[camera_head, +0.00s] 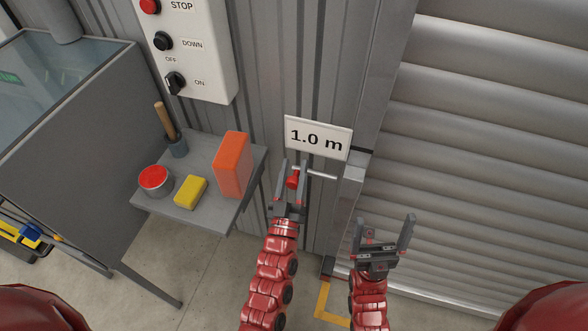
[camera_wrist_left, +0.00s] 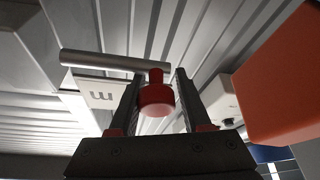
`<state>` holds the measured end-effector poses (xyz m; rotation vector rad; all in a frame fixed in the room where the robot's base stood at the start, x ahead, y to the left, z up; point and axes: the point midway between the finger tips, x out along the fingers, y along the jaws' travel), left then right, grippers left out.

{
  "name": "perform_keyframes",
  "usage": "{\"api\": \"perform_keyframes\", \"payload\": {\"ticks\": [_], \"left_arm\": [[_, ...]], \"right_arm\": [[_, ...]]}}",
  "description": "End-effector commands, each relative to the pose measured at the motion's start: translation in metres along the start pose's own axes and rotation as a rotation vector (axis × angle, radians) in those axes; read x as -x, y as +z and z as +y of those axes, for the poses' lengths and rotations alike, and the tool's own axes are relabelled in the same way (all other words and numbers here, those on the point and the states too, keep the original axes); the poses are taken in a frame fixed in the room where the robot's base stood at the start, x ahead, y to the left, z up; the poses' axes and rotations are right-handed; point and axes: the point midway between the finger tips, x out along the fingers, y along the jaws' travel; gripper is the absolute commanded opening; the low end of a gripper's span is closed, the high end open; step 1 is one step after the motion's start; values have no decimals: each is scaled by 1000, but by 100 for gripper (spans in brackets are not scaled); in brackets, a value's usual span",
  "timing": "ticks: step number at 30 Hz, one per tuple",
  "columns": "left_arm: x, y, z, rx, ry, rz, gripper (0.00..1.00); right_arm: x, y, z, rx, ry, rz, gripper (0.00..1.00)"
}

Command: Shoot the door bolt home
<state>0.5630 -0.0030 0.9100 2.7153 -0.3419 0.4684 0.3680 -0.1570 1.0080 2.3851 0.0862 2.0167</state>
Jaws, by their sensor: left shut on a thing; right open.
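The door bolt (camera_head: 320,173) is a thin metal rod on the ribbed wall, just under the "1.0 m" sign. It has a red knob (camera_head: 292,181). My left gripper (camera_head: 294,170) is shut on the knob, with one finger on each side. In the left wrist view the red knob (camera_wrist_left: 157,96) sits between the fingers and the rod (camera_wrist_left: 100,62) runs to the left. In the head view the rod's right tip ends close to a grey bracket (camera_head: 355,165) on the door frame; I cannot tell whether they touch. My right gripper (camera_head: 384,236) is open and empty, before the shutter.
A grey shelf (camera_head: 219,212) left of my left gripper holds an orange block (camera_head: 233,163), yellow sponge-like block (camera_head: 190,192), red-topped tin (camera_head: 155,180) and wooden-handled tool (camera_head: 165,122). The control box (camera_head: 190,50) hangs above. The slatted shutter (camera_head: 490,160) fills the right side.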

Motion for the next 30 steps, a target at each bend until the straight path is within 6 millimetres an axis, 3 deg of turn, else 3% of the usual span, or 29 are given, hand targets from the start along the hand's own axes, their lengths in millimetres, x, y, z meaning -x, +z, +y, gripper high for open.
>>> {"api": "perform_keyframes", "payload": {"ticks": [10, 20, 28, 29, 30], "left_arm": [[0, 0, 3, 3, 1, 2, 0], [5, 14, 51, 4, 2, 1, 0], [7, 16, 54, 1, 5, -2, 0], [7, 16, 54, 1, 5, -3, 51], [7, 16, 54, 1, 5, -3, 58]], "right_arm": [[0, 0, 0, 0, 0, 0, 95], [-6, -1, 0, 0, 0, 0, 95], [-5, -1, 0, 0, 0, 0, 95], [-5, -1, 0, 0, 0, 0, 95], [-5, -1, 0, 0, 0, 0, 95]]}}
